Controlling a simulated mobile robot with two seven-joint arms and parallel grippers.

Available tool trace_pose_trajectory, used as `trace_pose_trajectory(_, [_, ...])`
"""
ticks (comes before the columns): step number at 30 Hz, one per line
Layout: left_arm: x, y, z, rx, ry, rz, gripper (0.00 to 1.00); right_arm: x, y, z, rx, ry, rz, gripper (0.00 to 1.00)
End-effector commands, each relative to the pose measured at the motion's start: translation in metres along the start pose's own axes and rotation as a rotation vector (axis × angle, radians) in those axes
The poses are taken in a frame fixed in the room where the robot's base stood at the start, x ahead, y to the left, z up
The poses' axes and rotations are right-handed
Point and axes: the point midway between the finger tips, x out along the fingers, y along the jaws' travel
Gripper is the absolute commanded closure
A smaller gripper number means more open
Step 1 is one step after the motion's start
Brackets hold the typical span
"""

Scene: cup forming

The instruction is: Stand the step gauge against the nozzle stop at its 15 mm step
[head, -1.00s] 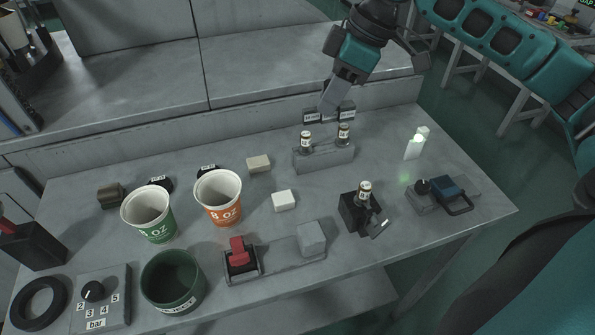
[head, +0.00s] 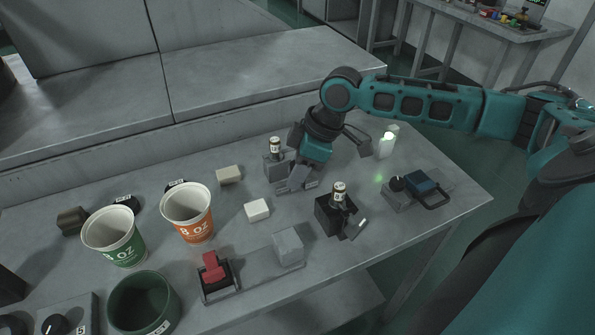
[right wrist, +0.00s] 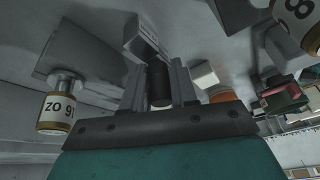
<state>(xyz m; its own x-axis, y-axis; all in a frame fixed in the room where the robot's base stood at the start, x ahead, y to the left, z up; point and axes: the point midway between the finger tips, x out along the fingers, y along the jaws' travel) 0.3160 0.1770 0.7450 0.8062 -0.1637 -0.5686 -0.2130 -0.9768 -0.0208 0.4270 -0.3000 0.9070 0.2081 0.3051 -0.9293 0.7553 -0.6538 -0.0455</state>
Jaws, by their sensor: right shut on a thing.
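My right gripper (head: 295,185) is down at the grey rack (head: 274,171), at its right-hand place. It is shut on a dark cylinder (right wrist: 158,85), seen between the fingers in the right wrist view; it looks like a labelled nozzle. A third nozzle (head: 339,191) stands upright in a black holder (head: 330,218) with a lever. A grey block (head: 288,247) stands on a flat plate. I cannot tell which thing is the step gauge or the nozzle stop. My left gripper is out of view.
A red switch (head: 213,268) sits at the plate's left end. A white block (head: 257,210) and a beige block (head: 229,175) lie near the rack. Green (head: 115,238) and orange (head: 187,214) cups stand left. A blue-handled device (head: 420,187) lies right.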

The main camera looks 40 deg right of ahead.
Motion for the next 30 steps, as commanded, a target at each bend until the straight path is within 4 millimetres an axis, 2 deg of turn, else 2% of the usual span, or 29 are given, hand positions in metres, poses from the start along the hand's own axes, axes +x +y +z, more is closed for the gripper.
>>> trace_pose_trajectory(10, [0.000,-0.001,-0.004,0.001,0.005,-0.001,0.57,0.002,0.000,0.000,-0.001,0.001,0.001,1.00])
trace_pose_trajectory(11, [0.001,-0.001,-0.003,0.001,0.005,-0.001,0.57,0.002,0.000,0.001,-0.001,-0.001,0.000,0.70])
trace_pose_trajectory(13, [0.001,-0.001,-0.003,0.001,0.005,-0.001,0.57,0.002,0.000,0.001,-0.001,0.000,0.000,0.63])
trace_pose_trajectory(22, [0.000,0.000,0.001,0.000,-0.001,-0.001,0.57,-0.001,0.000,0.000,-0.001,0.001,0.002,0.62])
trace_pose_trajectory(26, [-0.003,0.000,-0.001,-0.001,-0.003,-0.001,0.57,-0.017,0.001,0.000,-0.001,-0.001,0.004,0.62])
trace_pose_trajectory(30, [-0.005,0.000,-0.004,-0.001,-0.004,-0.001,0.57,-0.047,0.001,0.000,-0.001,-0.001,0.006,0.62])
